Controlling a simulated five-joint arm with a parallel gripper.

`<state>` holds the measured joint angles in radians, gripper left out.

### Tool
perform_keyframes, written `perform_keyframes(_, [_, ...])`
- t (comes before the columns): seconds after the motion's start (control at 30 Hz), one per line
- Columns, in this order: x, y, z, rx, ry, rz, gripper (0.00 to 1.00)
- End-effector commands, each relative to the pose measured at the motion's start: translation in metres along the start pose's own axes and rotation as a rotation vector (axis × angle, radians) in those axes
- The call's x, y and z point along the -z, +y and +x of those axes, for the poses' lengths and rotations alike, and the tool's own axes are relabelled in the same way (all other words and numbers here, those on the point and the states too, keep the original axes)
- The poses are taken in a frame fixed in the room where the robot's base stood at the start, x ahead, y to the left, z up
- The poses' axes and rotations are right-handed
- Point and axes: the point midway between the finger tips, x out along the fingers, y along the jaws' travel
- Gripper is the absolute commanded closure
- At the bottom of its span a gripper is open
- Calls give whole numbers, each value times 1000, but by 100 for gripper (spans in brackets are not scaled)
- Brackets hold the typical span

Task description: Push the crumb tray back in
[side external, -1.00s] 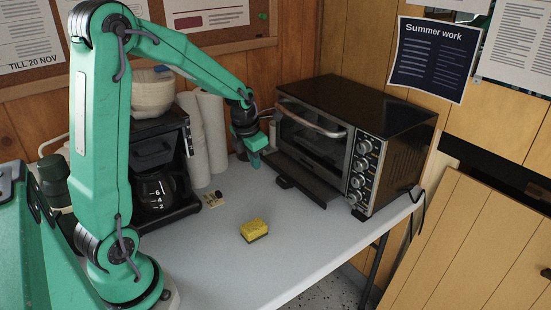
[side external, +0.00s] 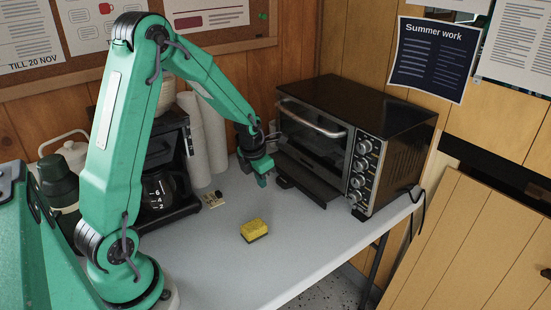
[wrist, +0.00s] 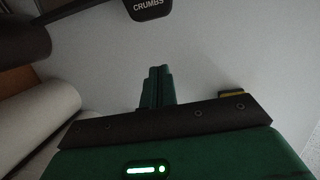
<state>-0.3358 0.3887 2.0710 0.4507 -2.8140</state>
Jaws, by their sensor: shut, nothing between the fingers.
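The crumb tray (side external: 307,184) is a dark flat tray jutting out from under the front of the toaster oven (side external: 375,110). Its dark tab marked CRUMBS (wrist: 150,8) shows at the top edge of the wrist view, cut off by the frame. My gripper (side external: 262,182) is green, shut and empty. It points down low over the table, just left of the tray's front, and seems apart from it. In the wrist view my gripper's fingers (wrist: 157,86) are together, with bare table between them and the tab.
A yellow sponge (side external: 254,230) lies on the table in front. Paper rolls (side external: 214,140) and a coffee maker (side external: 165,170) stand behind and left of my gripper. The oven has a door handle (side external: 312,118) above the tray.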

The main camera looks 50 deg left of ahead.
Motion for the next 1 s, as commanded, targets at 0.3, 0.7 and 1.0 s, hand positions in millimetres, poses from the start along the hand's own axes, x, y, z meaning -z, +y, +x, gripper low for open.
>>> perform_keyframes(0.3, [-15,-2,28,2,-5,1,100])
perform_keyframes(0.7, [-39,-3,33,6,-5,0,100])
perform_keyframes(1.0, [-40,-2,33,6,-5,0,100])
